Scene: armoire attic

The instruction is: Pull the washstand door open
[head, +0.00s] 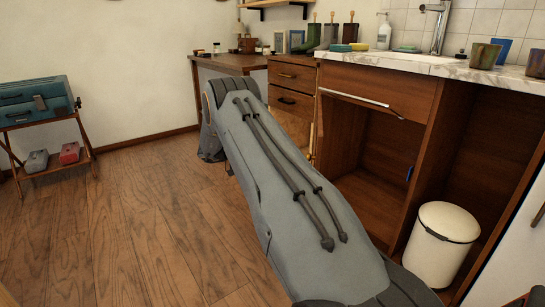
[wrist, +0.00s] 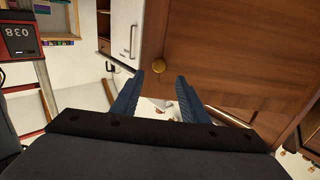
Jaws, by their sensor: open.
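The washstand (head: 395,92) stands at the right of the head view, with wooden sides and a marble top. Its lower front shows dark open space, and a narrow light-wood strip shows beside my arm. My arm hides the gripper in the head view.
A white bin (head: 441,240) stands in the washstand's right bay. A towel bar (head: 358,102) crosses its upper front. Cups (head: 485,55) and a tap (head: 437,25) are on top. A desk (head: 228,63) is behind my arm. A teal toolbox (head: 35,98) sits on a stand at left. The floor at left is clear.

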